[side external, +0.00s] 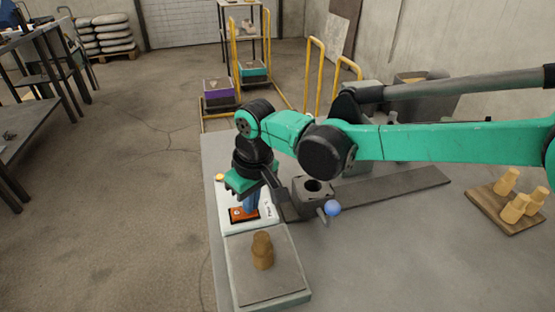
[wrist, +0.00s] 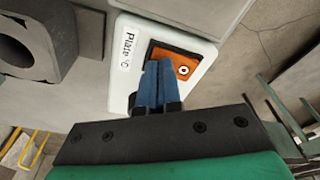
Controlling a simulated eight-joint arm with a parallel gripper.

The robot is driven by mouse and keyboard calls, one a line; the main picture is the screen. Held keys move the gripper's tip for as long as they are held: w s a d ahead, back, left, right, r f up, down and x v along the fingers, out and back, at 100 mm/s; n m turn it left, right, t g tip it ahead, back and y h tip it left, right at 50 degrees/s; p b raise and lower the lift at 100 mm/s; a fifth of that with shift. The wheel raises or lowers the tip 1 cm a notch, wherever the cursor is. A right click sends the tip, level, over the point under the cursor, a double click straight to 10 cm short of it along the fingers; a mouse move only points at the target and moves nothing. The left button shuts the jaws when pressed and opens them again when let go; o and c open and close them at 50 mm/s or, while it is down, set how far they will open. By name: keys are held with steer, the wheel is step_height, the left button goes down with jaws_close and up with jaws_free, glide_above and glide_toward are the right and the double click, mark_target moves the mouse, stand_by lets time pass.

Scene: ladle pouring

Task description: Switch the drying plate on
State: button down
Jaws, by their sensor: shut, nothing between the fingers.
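The drying plate (side external: 290,285) is a grey slab near the table's front left edge, with a brown stepped piece (side external: 262,250) standing on it. Behind it lies a white control box (side external: 228,192) lettered "Plate °C", also in the wrist view (wrist: 128,68). It bears an orange rocker switch (side external: 238,215) with a white ring mark; the switch also shows in the wrist view (wrist: 188,66). My gripper (side external: 248,206) points down, its blue fingers (wrist: 155,88) together and empty, over the switch. They hide part of the switch; I cannot tell whether they touch it.
A grey block with a round hole (side external: 312,188) and a blue-balled handle (side external: 333,208) stands right of my gripper. A wooden board (side external: 480,205) with several tan stepped pieces lies far right. A small yellow disc (side external: 219,177) is at the box's far end. The front middle table is clear.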

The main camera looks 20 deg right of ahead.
steer(key=shift+r, duration=3.55)
steer(key=d+r+m+y, duration=0.15)
steer(key=d+r, duration=0.25)
steer(key=d, duration=0.4)
steer(key=s+d+f+m+t+h, duration=0.1)
steer(key=s+d+m+t, duration=0.1)
steer(key=s+d, duration=0.4)
steer(key=s+d+f+m+t+h, duration=0.1)
steer(key=s+d, duration=0.5)
steer(key=d, duration=0.8)
steer(key=m+t, duration=0.1)
steer(key=t, duration=0.1)
steer(key=shift+s+t, duration=0.2)
steer(key=shift+t, duration=0.1)
